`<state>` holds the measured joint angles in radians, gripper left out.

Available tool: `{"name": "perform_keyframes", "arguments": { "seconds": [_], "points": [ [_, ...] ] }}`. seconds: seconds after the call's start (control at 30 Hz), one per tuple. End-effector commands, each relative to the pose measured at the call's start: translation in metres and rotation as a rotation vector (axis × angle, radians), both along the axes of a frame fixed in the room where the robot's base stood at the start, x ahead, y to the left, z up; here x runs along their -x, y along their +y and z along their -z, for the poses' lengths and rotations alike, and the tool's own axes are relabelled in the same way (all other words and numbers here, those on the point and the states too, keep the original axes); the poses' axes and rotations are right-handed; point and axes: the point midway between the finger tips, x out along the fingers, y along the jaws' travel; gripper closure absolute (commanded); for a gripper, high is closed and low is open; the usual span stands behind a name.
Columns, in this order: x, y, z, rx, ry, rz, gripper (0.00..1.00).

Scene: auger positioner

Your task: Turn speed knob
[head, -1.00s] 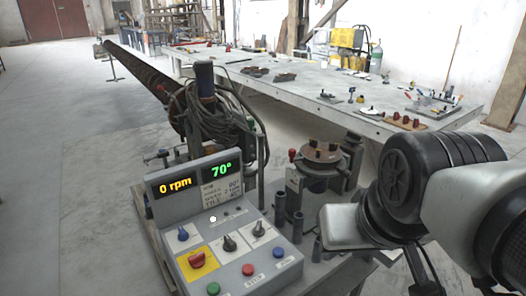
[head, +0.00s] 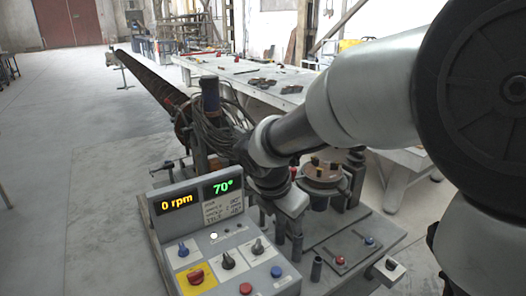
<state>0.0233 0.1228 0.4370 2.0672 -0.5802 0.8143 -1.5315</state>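The grey control panel (head: 165,225) stands at lower left in the head view. Its displays read 0 rpm (head: 177,204) and 70° (head: 223,186). Below them are a blue knob (head: 182,249), two black knobs, one at left (head: 228,260) and one at right (head: 258,246), and a red knob (head: 196,276) on a yellow plate. The knob labels are too small to read, so I cannot tell which is the speed knob. My arm reaches from the right to behind the panel's right side. My gripper (head: 292,204) is near its end, apart from the knobs; its fingers cannot be made out.
A red button (head: 245,288) and a blue button (head: 276,271) sit low on the panel. Upright grey cylinders (head: 297,248) stand just right of it. Cables (head: 225,130) and a long auger (head: 150,82) lie behind. A long table (head: 235,70) stands farther back.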

Motion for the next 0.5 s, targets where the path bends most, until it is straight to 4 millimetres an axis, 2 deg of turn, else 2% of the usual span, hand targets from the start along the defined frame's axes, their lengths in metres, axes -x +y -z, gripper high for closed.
{"name": "perform_keyframes", "arguments": {
  "seconds": [0.03,0.1,0.2,0.33,0.5],
  "points": [
    [-0.014,0.023,0.012,0.017,0.028,-0.14,0.69],
    [-0.029,0.051,0.024,0.038,0.048,-0.315,0.69],
    [-0.042,0.08,0.036,0.056,0.061,-0.494,0.69],
    [-0.049,0.099,0.045,0.066,0.066,-0.608,0.69],
    [-0.054,0.101,0.059,0.07,0.068,-0.628,0.69]
  ]
}}
